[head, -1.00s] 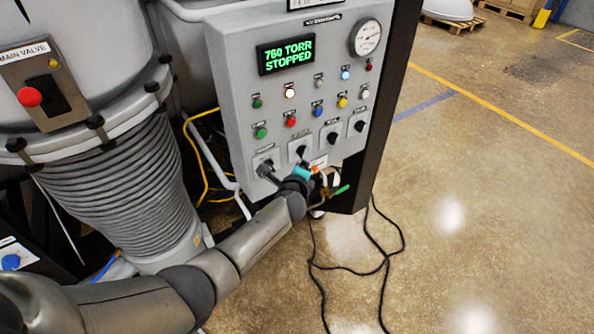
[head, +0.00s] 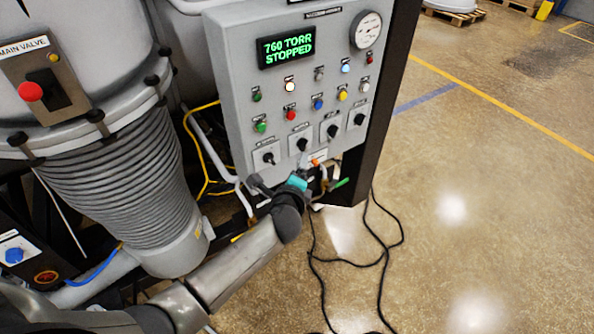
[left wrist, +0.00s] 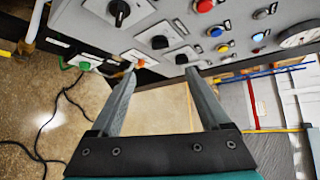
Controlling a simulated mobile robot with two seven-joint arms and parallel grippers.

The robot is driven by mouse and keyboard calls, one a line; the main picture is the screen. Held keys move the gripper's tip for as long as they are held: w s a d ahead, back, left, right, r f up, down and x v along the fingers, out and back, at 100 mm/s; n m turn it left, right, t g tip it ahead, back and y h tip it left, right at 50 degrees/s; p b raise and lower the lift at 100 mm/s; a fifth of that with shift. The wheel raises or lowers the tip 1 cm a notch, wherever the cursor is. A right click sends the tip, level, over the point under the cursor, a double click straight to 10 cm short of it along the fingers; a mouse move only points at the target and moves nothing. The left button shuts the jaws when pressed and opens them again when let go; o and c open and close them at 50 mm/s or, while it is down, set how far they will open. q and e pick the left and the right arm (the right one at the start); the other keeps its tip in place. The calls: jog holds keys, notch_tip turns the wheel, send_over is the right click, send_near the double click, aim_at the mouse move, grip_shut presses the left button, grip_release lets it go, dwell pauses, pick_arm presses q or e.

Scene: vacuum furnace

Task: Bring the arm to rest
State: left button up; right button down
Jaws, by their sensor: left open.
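My left arm comes in from the lower left in the head view. Its gripper (head: 278,176), with a teal band, is just below the lower row of black knobs on the grey control panel (head: 225,100). In the left wrist view the two grey fingers of my left gripper (left wrist: 160,76) stand wide apart with nothing between them. The panel's black knobs (left wrist: 119,12) lie beyond the fingertips, apart from them as far as I can tell. My right gripper is not in view.
A green-handled valve (head: 340,183) and an orange part (head: 316,162) are close to my gripper below the panel. A ribbed bellows (head: 125,185) and yellow hose (head: 192,140) stand left. Black cables (head: 385,255) lie on the floor. The floor at right is open.

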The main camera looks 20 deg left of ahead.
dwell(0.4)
pick_arm(q)
jog(key=s+a+f+n+g+b, duration=0.15)
jog(key=s+f+n+b, duration=0.35)
jog(key=f, duration=0.7)
jog(key=s+f+g+h+b, duration=0.1)
jog(key=s+f+g+b, duration=0.2)
jog(key=s+f, duration=0.7)
jog(key=s+f+n+g+b, duration=0.3)
jog(key=s+f+b, duration=0.15)
jog(key=f, duration=1.05)
jog(key=s+f+n+g+b, duration=0.2)
jog(key=s+f+n+b, duration=0.3)
jog(key=s+f, duration=0.6)
jog(key=s+f+n+g+h+b, duration=0.1)
jog(key=s+f+n+g+b, duration=0.2)
jog(key=s+f, duration=0.8)
jog(key=s+n+b, duration=0.2)
jog(key=s+b, duration=0.1)
jog(key=s, duration=0.4)
jog(key=shift+f+h, duration=0.3)
dwell(0.7)
